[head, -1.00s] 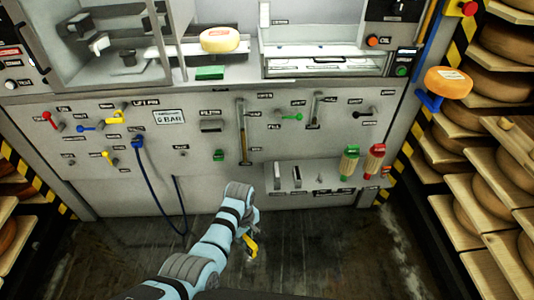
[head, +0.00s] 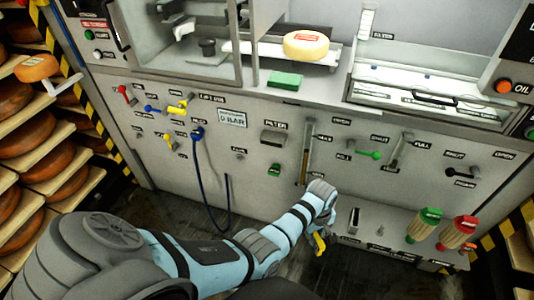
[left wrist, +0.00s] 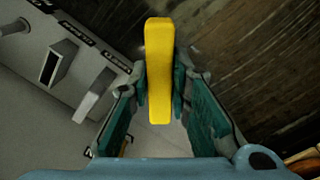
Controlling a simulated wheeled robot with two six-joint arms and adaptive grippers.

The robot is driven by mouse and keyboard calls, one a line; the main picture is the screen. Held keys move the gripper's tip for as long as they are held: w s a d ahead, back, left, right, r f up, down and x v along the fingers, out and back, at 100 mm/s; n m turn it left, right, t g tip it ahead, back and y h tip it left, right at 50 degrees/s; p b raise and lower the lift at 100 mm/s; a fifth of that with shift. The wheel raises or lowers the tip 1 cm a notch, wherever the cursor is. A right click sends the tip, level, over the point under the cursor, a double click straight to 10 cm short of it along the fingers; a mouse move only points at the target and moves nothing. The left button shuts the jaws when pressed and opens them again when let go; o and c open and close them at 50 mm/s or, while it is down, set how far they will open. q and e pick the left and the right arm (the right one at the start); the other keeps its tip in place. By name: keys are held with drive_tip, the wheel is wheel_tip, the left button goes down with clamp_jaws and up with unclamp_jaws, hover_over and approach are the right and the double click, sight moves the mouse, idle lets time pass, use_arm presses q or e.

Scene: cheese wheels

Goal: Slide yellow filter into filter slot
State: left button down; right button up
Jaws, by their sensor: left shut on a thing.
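The yellow filter (head: 320,243) is a flat yellow bar. My left gripper (left wrist: 159,88) is shut on it, with one teal finger pad on each side. In the left wrist view the filter (left wrist: 159,60) stands edge-on and sticks out past the fingertips. In the head view my left gripper (head: 316,230) is low in front of the panel, apart from it, and partly hidden by its own wrist. The filter slot (head: 273,138) is a dark wide opening under a FILTER label, up and left of the gripper. My right gripper is not in view.
A small shelf (head: 385,232) with slots and green and red topped tools juts out right of my left gripper. A lever (head: 307,155) and a hanging blue hose (head: 208,185) flank the slot. A cheese wheel (head: 306,45) sits above. Cheese racks stand left.

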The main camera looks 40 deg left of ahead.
use_arm(q)
drive_tip(key=w+a+n+t+y+b, duration=0.25)
drive_tip(key=a+n+t+b, duration=0.25)
drive_tip(key=a+b, duration=0.6)
drive_tip(key=w+a+n+t+y+b, duration=0.25)
drive_tip(key=a+n+t+b, duration=0.3)
drive_tip(key=a, duration=0.95)
drive_tip(key=s+r+t+b, duration=0.1)
drive_tip(key=r+t+b, duration=0.2)
drive_tip(key=r+b, duration=0.1)
drive_tip(key=s+d+r+t+y+b, duration=0.1)
drive_tip(key=s+r+t+b, duration=0.1)
drive_tip(key=b, duration=0.4)
wheel_tip(320, 180, up, 3)
drive_tip(key=shift+s+d+f+m+t, duration=0.15)
drive_tip(key=shift+s+d+m+t, duration=0.2)
drive_tip(key=shift+t, duration=0.1)
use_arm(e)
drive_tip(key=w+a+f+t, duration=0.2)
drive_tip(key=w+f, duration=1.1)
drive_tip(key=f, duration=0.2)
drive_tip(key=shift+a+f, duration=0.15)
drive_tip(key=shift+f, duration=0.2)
use_arm(q)
drive_tip(key=x, duration=0.5)
drive_tip(key=shift+w+b, duration=0.35)
drive_tip(key=shift+w, duration=0.05)
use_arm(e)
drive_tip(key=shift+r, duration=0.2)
